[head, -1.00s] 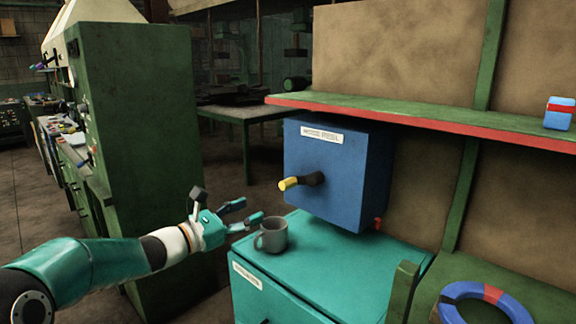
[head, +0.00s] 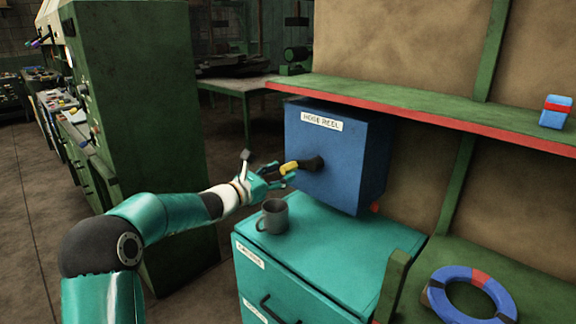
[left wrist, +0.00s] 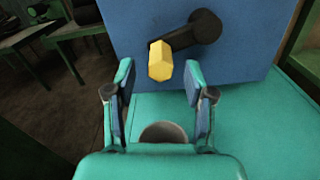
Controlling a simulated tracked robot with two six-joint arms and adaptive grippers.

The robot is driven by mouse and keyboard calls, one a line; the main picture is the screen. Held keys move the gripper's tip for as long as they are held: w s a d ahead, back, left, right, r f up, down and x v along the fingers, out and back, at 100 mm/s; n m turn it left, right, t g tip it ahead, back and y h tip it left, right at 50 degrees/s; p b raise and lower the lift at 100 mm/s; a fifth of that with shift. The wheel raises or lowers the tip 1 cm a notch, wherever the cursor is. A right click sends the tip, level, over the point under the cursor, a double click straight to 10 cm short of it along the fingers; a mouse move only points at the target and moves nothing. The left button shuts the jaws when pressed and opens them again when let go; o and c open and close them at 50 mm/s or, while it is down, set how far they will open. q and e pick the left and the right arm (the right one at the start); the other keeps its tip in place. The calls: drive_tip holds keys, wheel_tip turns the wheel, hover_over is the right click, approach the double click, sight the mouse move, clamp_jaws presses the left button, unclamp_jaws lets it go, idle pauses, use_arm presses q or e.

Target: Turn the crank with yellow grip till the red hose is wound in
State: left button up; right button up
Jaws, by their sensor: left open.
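A blue box labelled "HOSE REEL" (head: 335,160) carries a crank on its front. The crank has a dark arm (head: 312,163) and a yellow grip (head: 289,167) that points out toward my left gripper (head: 282,177). In the left wrist view the yellow grip (left wrist: 160,61) shows between the open fingers of the gripper (left wrist: 159,80), near their tips. The fingers look apart from it, and I cannot tell how deep it sits between them. A small red piece (head: 375,207), perhaps the hose, shows at the box's lower right. My right gripper is not in view.
A grey mug (head: 273,216) stands on the teal cabinet (head: 330,250) just below my left gripper. A green shelf with a red edge (head: 430,125) runs above the box. A blue ring with red bands (head: 450,308) lies at right.

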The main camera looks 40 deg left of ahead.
sight(301, 166)
use_arm(q)
drive_tip(key=shift+w+d+p, duration=0.15)
drive_tip(key=shift+w+p, duration=0.05)
drive_tip(key=shift+w, duration=0.65)
drive_tip(key=shift+w+d+p, duration=0.1)
drive_tip(key=shift+w+p, duration=0.1)
drive_tip(key=shift+w, duration=0.65)
clamp_jaws()
